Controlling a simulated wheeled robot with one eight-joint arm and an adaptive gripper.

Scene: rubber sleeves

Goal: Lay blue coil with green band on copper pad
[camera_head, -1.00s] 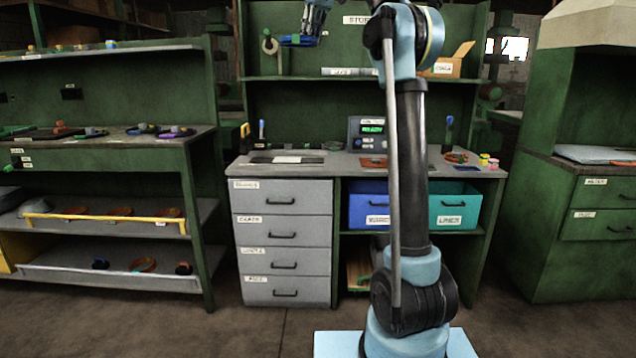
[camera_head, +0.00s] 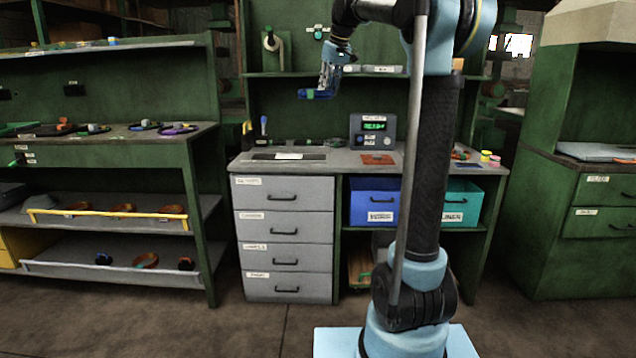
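The blue coil with a green band (camera_head: 315,95) is held in the air above the workbench, in front of the green back panel. My gripper (camera_head: 325,88) points down and is shut on the coil; its fingers are small in this view. The copper pad (camera_head: 378,159) lies flat and bare on the grey bench top, below and to the right of the coil. The coil is well above the pad and apart from it.
A grey box with a green display (camera_head: 373,130) stands behind the pad. A dark blue pad (camera_head: 468,164) and small pink and yellow pieces (camera_head: 489,158) lie to the right. A shelf (camera_head: 280,74) runs behind the gripper. My arm hides part of the bench.

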